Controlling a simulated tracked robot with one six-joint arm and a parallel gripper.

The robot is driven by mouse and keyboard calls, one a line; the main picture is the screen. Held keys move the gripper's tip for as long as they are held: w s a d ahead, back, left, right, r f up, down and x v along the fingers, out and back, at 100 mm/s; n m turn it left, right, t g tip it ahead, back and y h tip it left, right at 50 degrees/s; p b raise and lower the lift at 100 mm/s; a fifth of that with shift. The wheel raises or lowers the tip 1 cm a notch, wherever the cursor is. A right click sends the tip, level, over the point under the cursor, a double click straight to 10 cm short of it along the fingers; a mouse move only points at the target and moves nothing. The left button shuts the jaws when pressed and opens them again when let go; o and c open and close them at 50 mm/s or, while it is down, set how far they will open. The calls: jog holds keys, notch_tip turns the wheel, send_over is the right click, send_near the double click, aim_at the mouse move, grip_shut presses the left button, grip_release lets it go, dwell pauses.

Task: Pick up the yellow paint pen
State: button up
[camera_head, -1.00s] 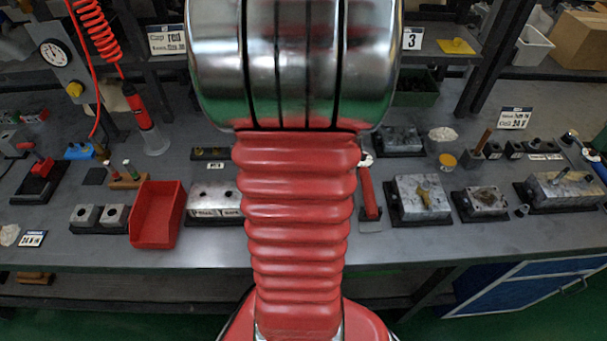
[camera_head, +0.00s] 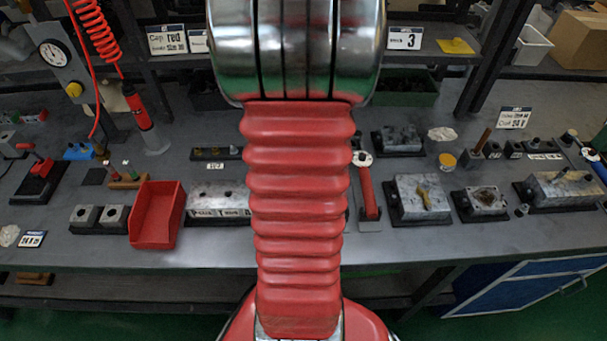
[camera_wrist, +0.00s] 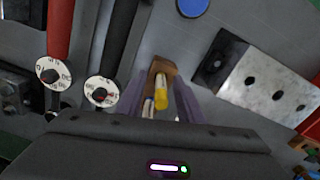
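The yellow paint pen (camera_wrist: 162,92) shows in the wrist view, upright or nearly so in a small brown wooden holder (camera_wrist: 162,66). A white pen (camera_wrist: 148,106) is beside it. My gripper (camera_wrist: 158,98) has its two purple fingers apart, one on each side of the pens. Whether a finger touches the yellow pen cannot be told. The lower ends of the pens are partly hidden by the gripper body. In the head view my red arm hides the gripper and the pens.
Two dial-ended tools, one red (camera_wrist: 60,30) and one black (camera_wrist: 120,35), lie left of the fingers. A metal block with holes (camera_wrist: 270,82) is at right, and a blue disc (camera_wrist: 192,7) is at the top. In the head view a red bin (camera_head: 157,215) stands left of my arm.

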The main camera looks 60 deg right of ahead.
jog(key=shift+c, duration=0.2)
grip_shut()
dwell(0.3)
